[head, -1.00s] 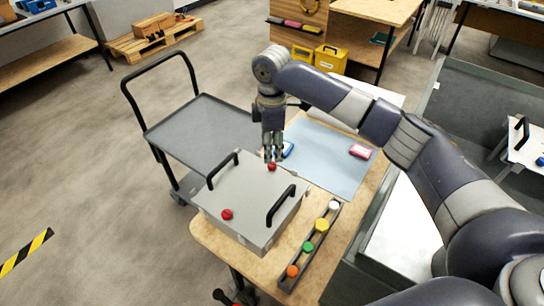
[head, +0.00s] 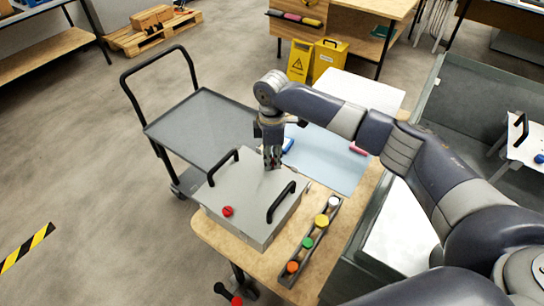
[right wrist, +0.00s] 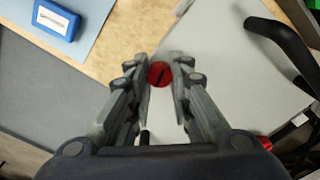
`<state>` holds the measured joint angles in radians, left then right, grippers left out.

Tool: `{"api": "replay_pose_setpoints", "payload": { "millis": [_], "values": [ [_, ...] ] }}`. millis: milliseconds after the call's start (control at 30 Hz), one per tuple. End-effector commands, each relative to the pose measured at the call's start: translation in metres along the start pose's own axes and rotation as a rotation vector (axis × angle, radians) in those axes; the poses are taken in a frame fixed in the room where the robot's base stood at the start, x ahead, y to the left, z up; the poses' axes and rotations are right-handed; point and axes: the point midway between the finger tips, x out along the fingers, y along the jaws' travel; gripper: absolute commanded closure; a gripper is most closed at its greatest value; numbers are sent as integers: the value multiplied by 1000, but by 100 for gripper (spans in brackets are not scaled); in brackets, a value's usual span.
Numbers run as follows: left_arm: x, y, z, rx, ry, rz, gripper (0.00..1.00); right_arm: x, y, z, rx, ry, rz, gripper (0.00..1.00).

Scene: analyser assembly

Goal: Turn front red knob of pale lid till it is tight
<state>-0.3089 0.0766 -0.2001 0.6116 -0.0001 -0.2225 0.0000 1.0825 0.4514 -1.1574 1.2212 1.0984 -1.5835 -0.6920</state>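The pale lid (head: 247,205) is a light grey box-like cover on the wooden table, with two black handles. One red knob (head: 228,211) sits uncovered near its left corner. My right gripper (head: 272,164) points down at the lid's far corner, over the other red knob. My left gripper is not in view.
A dark rack (head: 311,242) with white, yellow, green and orange caps stands right of the lid. A blue mat (head: 330,158) lies behind, with a blue case (head: 287,145). A grey trolley (head: 205,130) stands at the left. The lid's handles (head: 281,202) stick up near the gripper.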

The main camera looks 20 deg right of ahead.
Motion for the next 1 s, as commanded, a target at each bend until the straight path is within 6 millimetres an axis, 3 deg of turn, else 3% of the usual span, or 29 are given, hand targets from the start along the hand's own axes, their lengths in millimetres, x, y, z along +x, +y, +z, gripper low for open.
{"api": "replay_pose_setpoints", "payload": {
  "millis": [167, 500, 900, 933, 1000],
  "values": [
    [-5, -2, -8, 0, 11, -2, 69, -2, 0, 0, 18, 1, -1, 100],
    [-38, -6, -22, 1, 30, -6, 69, -4, 0, -1, 238, 2, -3, 100],
    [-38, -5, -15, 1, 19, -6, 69, -1, 0, -1, 273, 2, 0, 100],
    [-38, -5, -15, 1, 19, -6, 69, -1, 0, 0, 273, 2, 0, 74],
    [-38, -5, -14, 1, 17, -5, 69, -1, 0, 0, 272, 2, 0, 59]
  ]
}}
